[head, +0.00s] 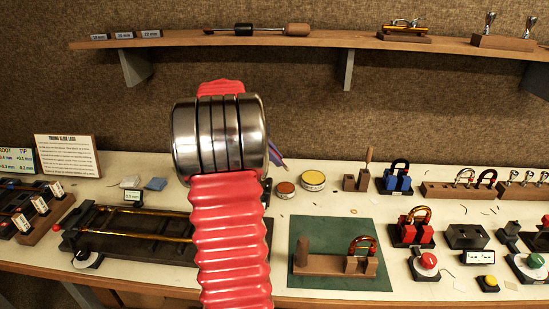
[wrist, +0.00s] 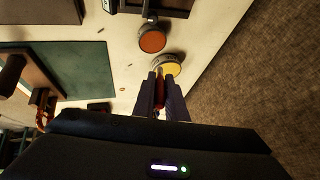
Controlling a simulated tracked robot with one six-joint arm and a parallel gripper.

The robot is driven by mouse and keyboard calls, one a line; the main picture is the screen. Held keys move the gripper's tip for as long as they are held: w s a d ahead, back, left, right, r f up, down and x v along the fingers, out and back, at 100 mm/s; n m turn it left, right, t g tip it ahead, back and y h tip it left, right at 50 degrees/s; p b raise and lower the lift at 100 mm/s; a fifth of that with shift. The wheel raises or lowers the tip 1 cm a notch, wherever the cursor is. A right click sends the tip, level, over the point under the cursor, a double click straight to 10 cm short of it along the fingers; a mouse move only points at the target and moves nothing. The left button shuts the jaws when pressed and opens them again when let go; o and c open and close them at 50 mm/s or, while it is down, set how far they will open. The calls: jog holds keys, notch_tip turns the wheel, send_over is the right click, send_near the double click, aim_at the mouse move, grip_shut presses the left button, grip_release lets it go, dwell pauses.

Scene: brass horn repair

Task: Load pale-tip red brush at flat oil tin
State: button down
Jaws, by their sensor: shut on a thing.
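My gripper (wrist: 160,85) is shut on a thin red brush (wrist: 159,96), which lies between its two dark fingers in the wrist view. The brush's tip cannot be made out clearly against the tin ahead. A low round tin with a yellow top (wrist: 167,69) is just beyond the fingertips; it also shows in the head view (head: 313,180). A second low round tin with an orange-brown top (wrist: 152,41) stands beside it, also in the head view (head: 285,190). No readable label tells which is the oil tin. My arm hides most of the gripper in the head view.
A green mat (head: 333,280) with a wooden fixture (head: 330,265) lies in front of the tins. A wooden block with a tool (head: 358,181) stands to their right, and a long dark slide fixture (head: 130,232) to the left. A shelf (head: 340,40) runs above.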

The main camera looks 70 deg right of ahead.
jog(key=shift+f, duration=2.9)
jog(key=shift+f, duration=0.6)
jog(key=shift+r, duration=0.1)
jog(key=shift+r, duration=3.45)
jog(key=shift+w, duration=0.2)
